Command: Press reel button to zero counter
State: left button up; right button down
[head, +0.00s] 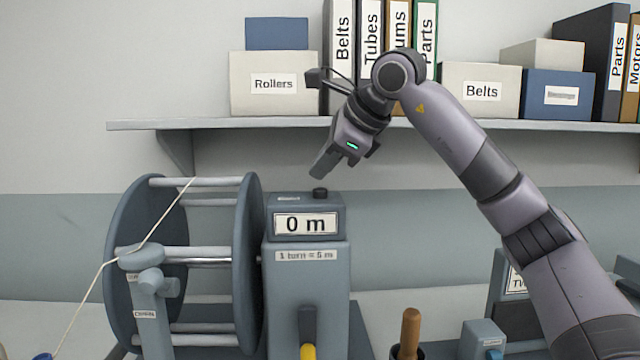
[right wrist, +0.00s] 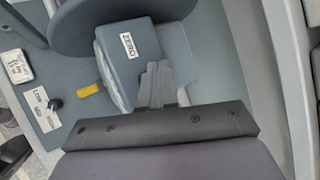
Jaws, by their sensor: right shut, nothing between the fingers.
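The reel's counter box (head: 275,215) stands right of the reel, and its display (head: 305,224) reads "0 m". A black button (head: 319,194) sits on top of the box, standing up from it. My right gripper (head: 322,172) is shut and empty, pointing down just above the button, with a small gap showing. In the right wrist view, the shut fingers (right wrist: 160,84) reach over the box top (right wrist: 143,58), which carries a ZERO label (right wrist: 129,45). The button does not show there; the fingers seem to hide it. My left gripper is not in view.
The reel (head: 252,270) with a pale thread stands left of the box. A yellow-ended crank (head: 308,351) is on the box's front. A wooden handle (head: 410,330) stands to the right. A shelf (head: 230,123) with boxes and binders runs behind my right arm.

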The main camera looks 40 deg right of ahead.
aim_at(323, 191)
jog(key=shift+r+p, duration=0.65)
jog(key=shift+r, duration=1.85)
